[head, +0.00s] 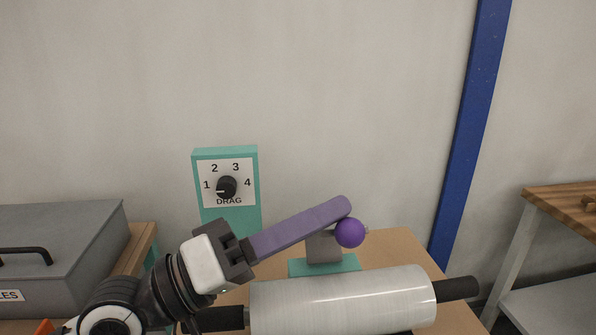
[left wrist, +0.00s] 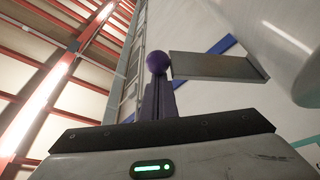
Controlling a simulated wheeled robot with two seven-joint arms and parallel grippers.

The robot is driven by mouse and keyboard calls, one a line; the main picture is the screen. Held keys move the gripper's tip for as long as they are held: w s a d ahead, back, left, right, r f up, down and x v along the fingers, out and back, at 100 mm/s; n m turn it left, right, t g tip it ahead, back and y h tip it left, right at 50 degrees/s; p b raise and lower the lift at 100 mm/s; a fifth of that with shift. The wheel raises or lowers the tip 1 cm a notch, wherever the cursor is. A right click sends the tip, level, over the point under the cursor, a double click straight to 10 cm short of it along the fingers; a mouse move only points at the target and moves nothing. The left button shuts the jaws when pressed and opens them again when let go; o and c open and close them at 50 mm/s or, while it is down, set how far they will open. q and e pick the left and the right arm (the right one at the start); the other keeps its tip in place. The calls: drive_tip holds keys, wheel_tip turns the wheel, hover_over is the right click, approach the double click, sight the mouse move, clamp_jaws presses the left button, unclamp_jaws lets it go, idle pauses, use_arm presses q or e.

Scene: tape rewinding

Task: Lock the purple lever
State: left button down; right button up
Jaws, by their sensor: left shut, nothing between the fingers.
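The purple lever shows as a round purple knob (head: 350,233) beside a grey upright piece (head: 322,248) on a teal base (head: 325,265). In the left wrist view the knob (left wrist: 157,62) is at the end of a flat grey bar (left wrist: 218,67). My left gripper (head: 346,205) reaches in from the lower left with its long purple fingers shut and empty. Its fingertips are at the knob, overlapping its upper left edge in the head view; I cannot tell whether they touch. In the left wrist view the closed fingers (left wrist: 158,98) point straight at the knob. My right gripper is not in view.
A large wrapped roll (head: 345,300) on a black shaft lies in front of the lever. A teal DRAG dial panel (head: 226,152) stands behind my left gripper. A grey metal box (head: 70,235) is at the left, a wooden table (head: 560,200) at the right. The space above the lever is free.

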use_arm(q)
drive_tip(key=shift+s+d+f, duration=0.1)
drive_tip(key=shift+s+f, duration=0.25)
drive_tip(key=shift+s, duration=0.2)
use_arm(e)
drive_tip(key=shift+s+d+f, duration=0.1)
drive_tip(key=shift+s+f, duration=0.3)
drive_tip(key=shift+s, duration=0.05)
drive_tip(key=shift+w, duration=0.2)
use_arm(q)
drive_tip(key=shift+s+a+f+b, duration=0.1)
drive_tip(key=shift+a+f+b, duration=0.2)
drive_tip(key=shift+b, duration=0.35)
drive_tip(key=b+v, duration=0.3)
drive_tip(key=b, duration=0.1)
drive_tip(key=shift+a+f, duration=0.35)
drive_tip(key=shift+f, duration=0.1)
drive_tip(key=b+v, duration=0.4)
drive_tip(key=b, duration=0.1)
drive_tip(key=shift+s+a+r+b, duration=0.1)
drive_tip(key=shift+s+a+b, duration=0.15)
drive_tip(key=shift+a+b, duration=0.25)
drive_tip(key=shift+s+a+r, duration=0.1)
drive_tip(key=shift+a, duration=0.05)
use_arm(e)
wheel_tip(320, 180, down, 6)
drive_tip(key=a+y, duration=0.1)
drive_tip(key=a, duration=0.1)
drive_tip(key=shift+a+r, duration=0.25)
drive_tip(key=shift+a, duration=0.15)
